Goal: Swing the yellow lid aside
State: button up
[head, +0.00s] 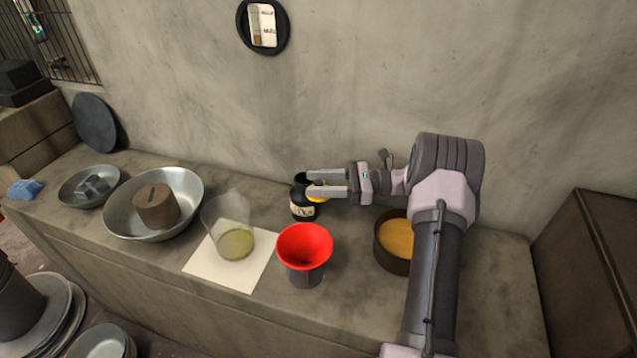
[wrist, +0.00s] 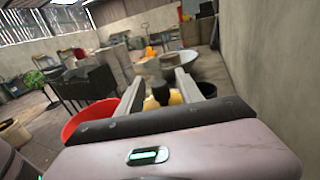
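A small dark jar (head: 302,208) with a pale label stands on the counter near the wall. A yellow piece, which looks like the lid (head: 317,196), shows at the jar's upper right, partly hidden by the lower finger. My gripper (head: 310,183) reaches in from the right at the jar's top, its two fingers apart. In the wrist view, yellow (wrist: 175,97) and a black shape show between the parted fingers (wrist: 160,77). I cannot tell whether either finger touches the lid.
A red funnel (head: 305,243) stands in front of the jar. A glass beaker (head: 228,222) sits on a white sheet (head: 210,268) to the left. A brown round pot (head: 388,258) with yellow-orange inside stands below my arm. The wall is close behind.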

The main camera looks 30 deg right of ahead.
jog(key=p+v, duration=0.2)
jog(key=v, duration=0.5)
jog(key=shift+d, duration=0.3)
